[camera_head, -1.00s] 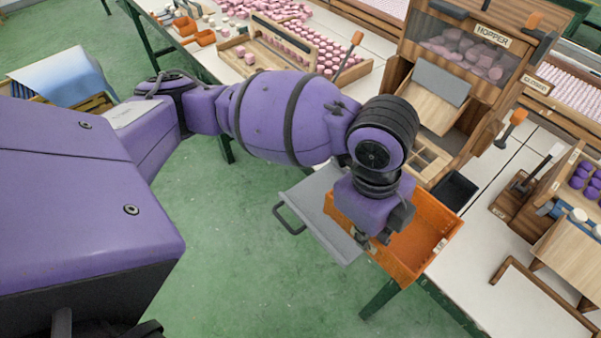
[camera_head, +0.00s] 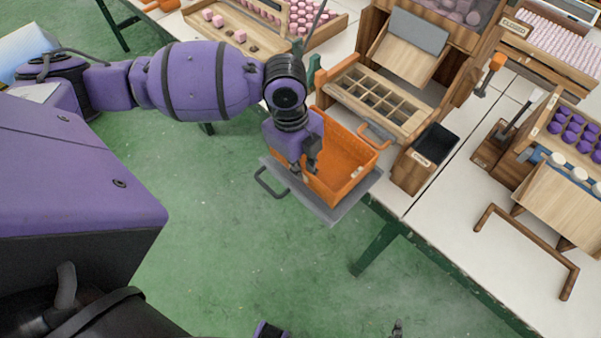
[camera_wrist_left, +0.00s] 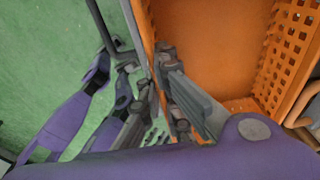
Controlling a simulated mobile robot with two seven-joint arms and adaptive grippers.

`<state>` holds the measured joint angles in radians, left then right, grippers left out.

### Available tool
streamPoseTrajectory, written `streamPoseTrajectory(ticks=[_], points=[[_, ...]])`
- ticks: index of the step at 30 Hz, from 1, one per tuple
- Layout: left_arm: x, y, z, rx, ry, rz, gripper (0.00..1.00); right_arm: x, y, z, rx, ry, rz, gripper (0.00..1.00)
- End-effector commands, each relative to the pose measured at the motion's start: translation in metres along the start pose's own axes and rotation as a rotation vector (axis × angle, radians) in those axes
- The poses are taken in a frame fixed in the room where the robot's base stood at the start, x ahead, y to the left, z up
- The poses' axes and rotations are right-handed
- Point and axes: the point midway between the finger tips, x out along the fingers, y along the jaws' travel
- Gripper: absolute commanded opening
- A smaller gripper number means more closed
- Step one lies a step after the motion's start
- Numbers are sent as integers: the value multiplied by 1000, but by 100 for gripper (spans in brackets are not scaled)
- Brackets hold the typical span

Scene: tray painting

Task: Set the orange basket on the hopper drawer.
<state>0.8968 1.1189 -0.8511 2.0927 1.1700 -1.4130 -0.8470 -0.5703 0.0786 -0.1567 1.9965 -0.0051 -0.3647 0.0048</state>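The orange basket (camera_head: 345,162) is over a grey drawer plate (camera_head: 322,206) with a dark bar handle (camera_head: 268,187), which juts out from the bench. The plate shows along the basket's near and right sides. I cannot tell whether the basket touches it. My left gripper (camera_head: 300,170) is at the basket's near left wall. In the left wrist view the basket (camera_wrist_left: 205,45) has one finger inside and one outside its rim, so the gripper is shut on that wall. Only small dark and purple parts, perhaps of my right arm, show at the bottom edge; its fingers are unclear.
A wooden hopper cabinet (camera_head: 375,25) stands behind, with a compartmented wooden tray (camera_head: 350,92) in front of it. A small black-topped bin (camera_head: 415,172) is right of the basket. A brown bar frame (camera_head: 530,250) lies farther right. Green floor is clear below.

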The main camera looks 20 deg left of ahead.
Motion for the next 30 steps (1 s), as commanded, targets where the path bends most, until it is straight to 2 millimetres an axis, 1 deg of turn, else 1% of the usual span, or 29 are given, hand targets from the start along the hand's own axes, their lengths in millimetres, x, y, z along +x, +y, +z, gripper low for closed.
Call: streamPoseTrajectory(ticks=[1, 3, 5, 16, 21, 22, 30], points=[[11, 1, 0, -1, 2, 4, 0, 1, 0, 2, -1, -3, 0, 40], [22, 2, 1, 0, 2, 4, 0, 2, 0, 3, -1, -4, -1, 40], [28, 2, 2, 0, 1, 2, 0, 2, 0, 4, -2, -5, -1, 40], [31, 1, 2, 0, 1, 0, 0, 2, 0, 3, -2, -5, -1, 40], [31, 1, 2, 0, 0, 0, 22, 2, 0, 4, -1, -6, 0, 40], [31, 1, 2, 0, 0, 0, 23, 2, 0, 4, -1, -7, 0, 40], [31, 1, 2, 0, 0, 0, 23, -1, 1, 9, 0, -15, 2, 40]])
